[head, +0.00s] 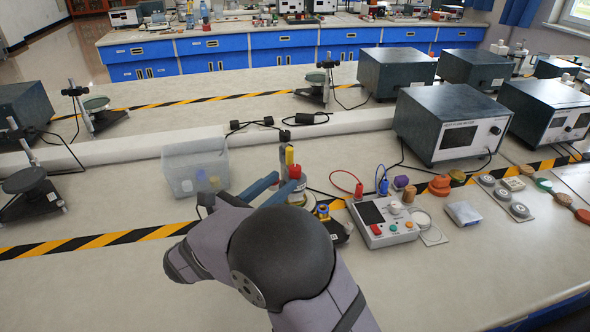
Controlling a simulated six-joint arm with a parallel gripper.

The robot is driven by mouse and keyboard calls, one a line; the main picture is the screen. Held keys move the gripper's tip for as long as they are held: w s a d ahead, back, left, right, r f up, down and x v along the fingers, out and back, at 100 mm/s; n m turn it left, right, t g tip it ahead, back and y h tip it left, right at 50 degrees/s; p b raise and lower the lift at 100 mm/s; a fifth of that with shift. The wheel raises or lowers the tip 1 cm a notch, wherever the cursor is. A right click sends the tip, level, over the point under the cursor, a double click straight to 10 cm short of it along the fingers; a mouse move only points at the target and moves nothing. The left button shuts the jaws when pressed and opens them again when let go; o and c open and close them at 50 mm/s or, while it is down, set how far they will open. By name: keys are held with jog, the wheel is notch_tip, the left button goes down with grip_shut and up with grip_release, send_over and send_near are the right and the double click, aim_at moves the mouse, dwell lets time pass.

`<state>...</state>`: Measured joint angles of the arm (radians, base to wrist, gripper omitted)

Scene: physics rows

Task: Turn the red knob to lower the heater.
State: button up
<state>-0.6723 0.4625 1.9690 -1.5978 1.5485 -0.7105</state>
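A small red knob-like piece (295,172) shows near the middle of the head view, below a yellow-topped upright part (289,154). It sits just beyond the tip of the right finger of my gripper (285,181). The two blue fingers stand apart with a gap between them, and I see nothing held there. I cannot tell whether a fingertip touches the red piece. I cannot tell which part is the heater.
A clear plastic bin (183,172) stands left of my gripper. To the right are a control box (367,238) with a screen and coloured buttons, red and blue cable plugs, stoppers and small discs. A large grey instrument (420,125) stands behind them. The front right bench is bare.

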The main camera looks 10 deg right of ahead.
aim_at(291, 174)
jog(key=x, duration=0.6)
jog(key=shift+w+d+p, duration=0.2)
jog(key=shift+d+p, duration=0.1)
grip_shut()
